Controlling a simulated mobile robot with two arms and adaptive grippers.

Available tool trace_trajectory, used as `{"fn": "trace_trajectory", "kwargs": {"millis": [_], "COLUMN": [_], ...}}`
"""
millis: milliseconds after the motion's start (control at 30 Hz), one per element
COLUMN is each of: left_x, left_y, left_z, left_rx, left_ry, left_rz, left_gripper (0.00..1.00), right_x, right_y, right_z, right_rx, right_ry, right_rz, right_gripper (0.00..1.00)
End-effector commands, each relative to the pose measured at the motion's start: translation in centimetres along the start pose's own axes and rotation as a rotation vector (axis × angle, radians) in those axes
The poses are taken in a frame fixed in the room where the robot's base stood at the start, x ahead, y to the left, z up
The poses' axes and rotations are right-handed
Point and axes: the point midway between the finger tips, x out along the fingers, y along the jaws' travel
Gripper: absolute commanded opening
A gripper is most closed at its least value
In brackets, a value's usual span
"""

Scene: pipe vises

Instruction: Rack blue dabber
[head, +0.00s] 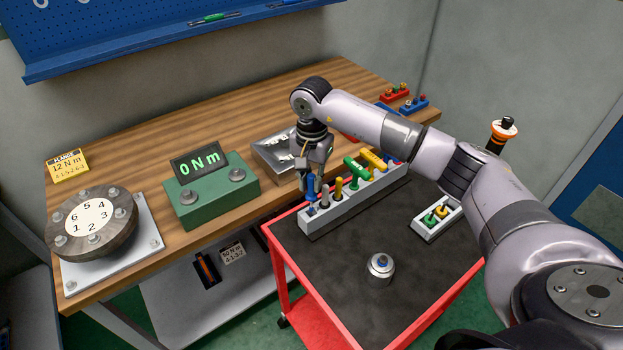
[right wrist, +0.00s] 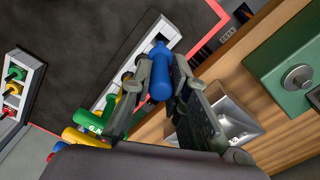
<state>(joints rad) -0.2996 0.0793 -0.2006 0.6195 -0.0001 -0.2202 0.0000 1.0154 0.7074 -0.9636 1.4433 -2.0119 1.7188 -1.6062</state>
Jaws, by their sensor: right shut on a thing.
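A blue dabber (head: 311,188) is held by my right gripper (head: 313,174) at the left end of the long grey rack (head: 345,212) on the cart. In the right wrist view the blue dabber (right wrist: 160,73) is between the two fingers (right wrist: 165,82), which are shut on it. Its tip points toward the end slot of the rack (right wrist: 112,105); I cannot tell whether it is inside the slot. Grey, yellow and green handled tools stand along the rack beside it. My left gripper is not in view.
The red cart (head: 410,328) has a dark top, mostly clear in front. A round metal pot (head: 380,268) and a small white rack (head: 437,229) stand on it. A metal tray (head: 268,153), green torque display block (head: 212,203) and flange (head: 92,218) are on the wooden bench.

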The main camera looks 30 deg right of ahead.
Motion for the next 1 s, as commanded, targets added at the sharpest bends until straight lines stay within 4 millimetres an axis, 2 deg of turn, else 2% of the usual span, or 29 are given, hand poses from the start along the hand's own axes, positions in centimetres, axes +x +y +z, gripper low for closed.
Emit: {"fn": "trace_trajectory", "kwargs": {"millis": [1000], "left_x": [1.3], "left_y": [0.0], "left_z": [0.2], "left_rx": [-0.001], "left_ry": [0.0], "left_rz": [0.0], "left_gripper": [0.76], "right_x": [1.5], "right_y": [0.0], "right_z": [0.0], "right_rx": [0.001], "right_ry": [0.0], "right_rz": [0.0], "right_gripper": [0.0]}}
